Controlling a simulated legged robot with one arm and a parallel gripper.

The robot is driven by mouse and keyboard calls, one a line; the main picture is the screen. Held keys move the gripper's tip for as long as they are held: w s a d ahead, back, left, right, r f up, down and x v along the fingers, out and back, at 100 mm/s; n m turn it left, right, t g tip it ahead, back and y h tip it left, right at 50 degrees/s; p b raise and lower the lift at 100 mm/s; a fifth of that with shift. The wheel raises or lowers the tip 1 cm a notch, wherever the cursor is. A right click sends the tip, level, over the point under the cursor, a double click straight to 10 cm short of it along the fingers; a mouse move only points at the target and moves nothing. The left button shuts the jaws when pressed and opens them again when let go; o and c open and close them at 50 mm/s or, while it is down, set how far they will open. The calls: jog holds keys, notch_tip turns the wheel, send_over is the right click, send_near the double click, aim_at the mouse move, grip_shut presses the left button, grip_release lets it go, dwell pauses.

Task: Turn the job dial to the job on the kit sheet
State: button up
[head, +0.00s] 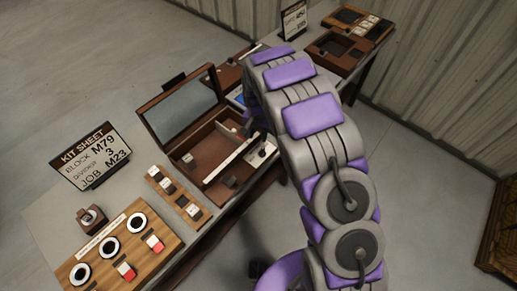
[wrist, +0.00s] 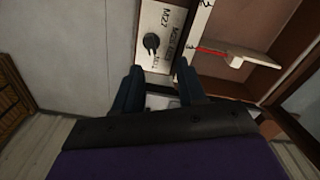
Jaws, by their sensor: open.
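The kit sheet (head: 91,155) stands on the bench at the left of the head view and reads block M79, a line with 3, and job M23. The job dial (wrist: 151,42) is a dark round knob on a pale plate with printed labels, one reading M27; where its pointer aims is unclear. In the head view the dial plate (head: 262,153) sits at the right end of the open wooden box. My gripper (wrist: 156,72) is open, its two dark fingers on either side just short of the knob, not visibly touching it. In the head view my arm mostly hides it.
The wooden box (head: 180,155) has a raised lid. Beside the dial, a pale scale strip carries a red pointer and a small block (wrist: 236,61). A board with dials and red switches (head: 122,245) lies at the front left. More trays (head: 335,52) stand at the far end.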

aim_at(262, 150)
jog(key=d+f, duration=0.1)
jog(key=f, duration=0.1)
jog(key=d+f, duration=0.1)
jog(key=f, duration=0.2)
jog(key=d+f, duration=0.1)
jog(key=f, duration=0.1)
jog(key=shift+s+f+b, duration=0.15)
jog(key=shift+f+b, duration=0.15)
jog(key=shift+a+f, duration=0.85)
jog(key=shift+f, duration=0.15)
jog(key=shift+a+f, duration=0.1)
jog(key=shift+a, duration=0.25)
jog(key=shift+d, duration=0.5)
jog(key=shift+c, duration=0.4)
jog(key=shift+d, duration=0.5)
jog(key=c, duration=0.3)
jog(key=shift+a, duration=0.25)
jog(key=c, duration=0.3)
jog(key=shift+a, duration=0.3)
grip_shut()
jog(key=shift+d, duration=0.15)
